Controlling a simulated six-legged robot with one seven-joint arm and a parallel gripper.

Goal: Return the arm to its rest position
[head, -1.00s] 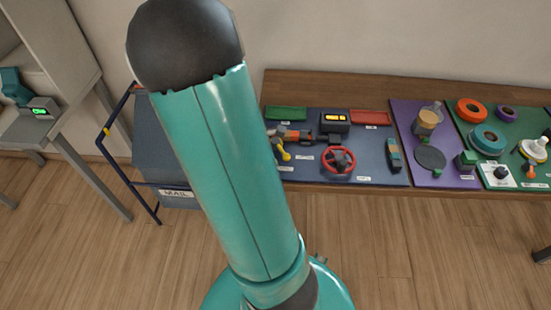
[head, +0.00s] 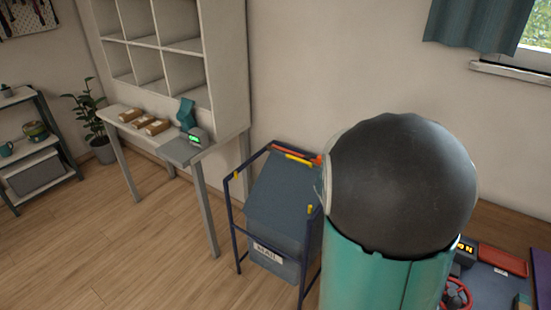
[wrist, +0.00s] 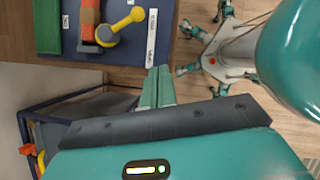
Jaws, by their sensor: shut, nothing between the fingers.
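My gripper (wrist: 157,88) shows in the wrist view with its two green fingers together and nothing between them. It is above the floor beside the edge of the blue work mat (wrist: 112,50). My own body and legs show to its right in that view. In the head view my teal arm link (head: 385,275) and its black joint (head: 400,185) fill the lower right. The gripper itself is hidden in that view.
A blue-framed mail cart (head: 275,225) stands left of my arm. A table (head: 185,152) with parcels and shelving stands farther left. The bench mat holds a yellow-knobbed lever (wrist: 120,27) and a green tray (wrist: 47,27). Open floor (head: 130,240) lies front left.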

